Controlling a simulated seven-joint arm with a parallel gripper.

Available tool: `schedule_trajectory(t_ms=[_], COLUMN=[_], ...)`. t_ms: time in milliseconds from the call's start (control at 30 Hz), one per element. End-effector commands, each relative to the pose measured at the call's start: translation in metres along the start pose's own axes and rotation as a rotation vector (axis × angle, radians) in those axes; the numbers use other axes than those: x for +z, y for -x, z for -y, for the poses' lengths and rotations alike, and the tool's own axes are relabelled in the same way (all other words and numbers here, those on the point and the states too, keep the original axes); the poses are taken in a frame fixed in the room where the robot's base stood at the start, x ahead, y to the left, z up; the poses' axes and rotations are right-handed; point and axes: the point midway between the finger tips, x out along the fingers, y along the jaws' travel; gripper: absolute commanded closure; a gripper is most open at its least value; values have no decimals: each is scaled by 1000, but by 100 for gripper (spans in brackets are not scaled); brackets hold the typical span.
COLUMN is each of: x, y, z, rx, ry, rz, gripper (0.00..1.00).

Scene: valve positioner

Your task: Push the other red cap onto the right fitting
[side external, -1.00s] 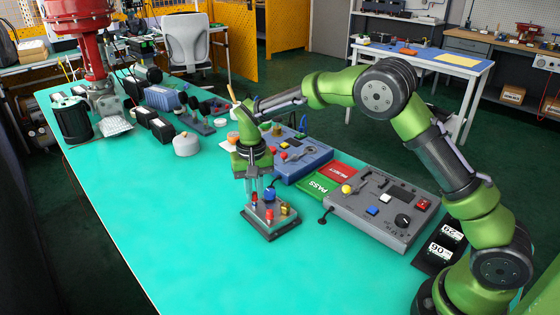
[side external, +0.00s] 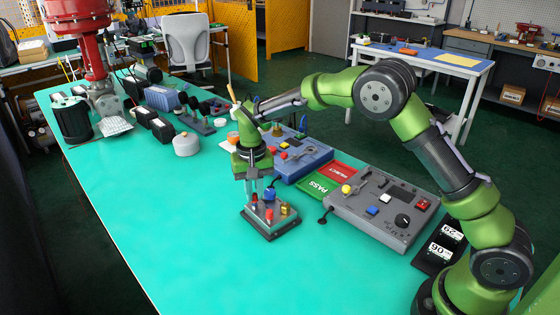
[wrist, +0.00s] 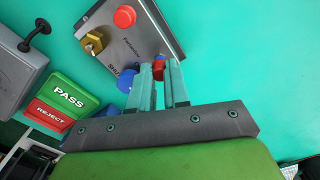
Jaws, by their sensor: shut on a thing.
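The valve positioner (side external: 270,225) is a grey block on the teal bench. One red cap (side external: 268,215) sits on it at the front; it also shows in the wrist view (wrist: 124,16). A brass fitting (side external: 284,210) stands bare beside it. A blue knob (side external: 269,194) rises behind. My gripper (side external: 254,195) points down over the block's left side, shut on the other red cap (wrist: 158,69). The fingers partly hide this cap and whatever is under it, so I cannot tell whether it touches a fitting.
A grey control panel (side external: 380,212) and the green PASS and red REJECT pads (side external: 325,178) lie to the right. A blue panel (side external: 300,160) is behind my gripper. A round grey container (side external: 186,145) stands to the left. The bench's front left is clear.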

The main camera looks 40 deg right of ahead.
Motion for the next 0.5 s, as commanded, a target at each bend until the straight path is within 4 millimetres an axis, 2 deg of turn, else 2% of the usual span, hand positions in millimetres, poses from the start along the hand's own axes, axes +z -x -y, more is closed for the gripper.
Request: schedule_trajectory(t_ms=[500], x=[0], y=[-5], z=[0], rx=[0], ry=[0], rz=[0], gripper=[100])
